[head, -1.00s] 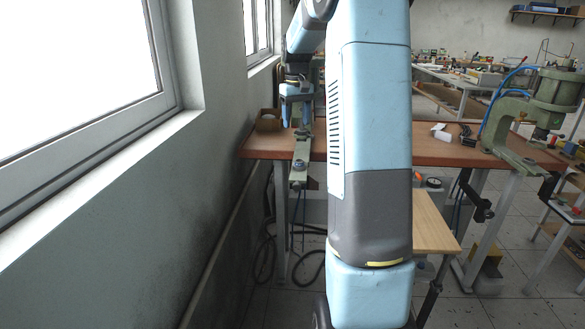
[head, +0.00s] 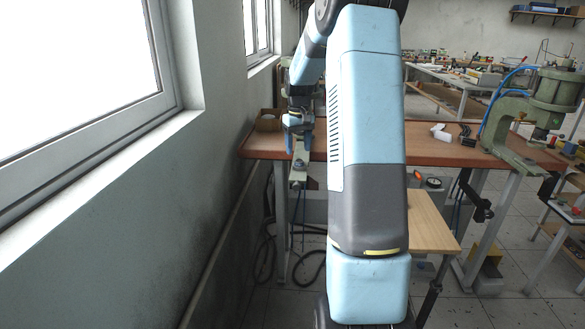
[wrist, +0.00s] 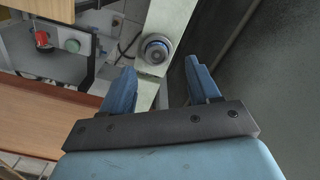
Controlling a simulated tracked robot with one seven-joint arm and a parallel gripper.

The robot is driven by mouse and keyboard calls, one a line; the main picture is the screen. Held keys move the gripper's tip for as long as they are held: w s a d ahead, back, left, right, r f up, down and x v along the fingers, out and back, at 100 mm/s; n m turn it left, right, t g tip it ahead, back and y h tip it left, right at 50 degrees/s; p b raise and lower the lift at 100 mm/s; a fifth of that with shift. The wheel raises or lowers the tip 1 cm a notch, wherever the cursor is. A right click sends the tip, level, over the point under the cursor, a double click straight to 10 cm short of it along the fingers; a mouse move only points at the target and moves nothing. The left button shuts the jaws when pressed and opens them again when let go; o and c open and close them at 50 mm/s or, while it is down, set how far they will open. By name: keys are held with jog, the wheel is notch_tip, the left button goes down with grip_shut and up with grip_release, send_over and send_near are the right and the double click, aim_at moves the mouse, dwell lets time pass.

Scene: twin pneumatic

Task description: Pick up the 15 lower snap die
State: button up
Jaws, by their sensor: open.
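In the wrist view, a round metal die (wrist: 156,50) with a bluish centre sits on a pale grey-green press arm (wrist: 163,20). I take it as the lower snap die; no number on it is readable. My gripper (wrist: 161,82) is open and empty, its two blue fingers apart. The die appears just beyond the fingertips, roughly in line with the gap between them. In the head view my gripper (head: 298,142) is over the press arm (head: 298,176) at the table's front edge. The die (head: 299,163) is small and dark there, just below the fingers.
A wall stands close on the left of the press arm. The brown table (head: 435,150) holds a cardboard box (head: 268,122), white and black parts, and a second green press (head: 545,105) at right.

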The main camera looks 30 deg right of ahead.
aim_at(300, 162)
jog(key=f, duration=0.4)
jog(key=shift+s+d+f, duration=0.15)
jog(key=shift+d+f, duration=0.05)
jog(key=shift+f, duration=0.2)
grip_shut()
jog(key=shift+r, duration=0.1)
jog(key=shift+r, duration=0.2)
notch_tip(300, 162, up, 2)
jog(key=shift+r, duration=0.2)
jog(key=s+a+r, duration=0.3)
jog(key=s+r, duration=0.7)
jog(key=s, duration=0.3)
jog(key=shift+s+a, duration=0.25)
jog(key=shift+a, duration=0.15)
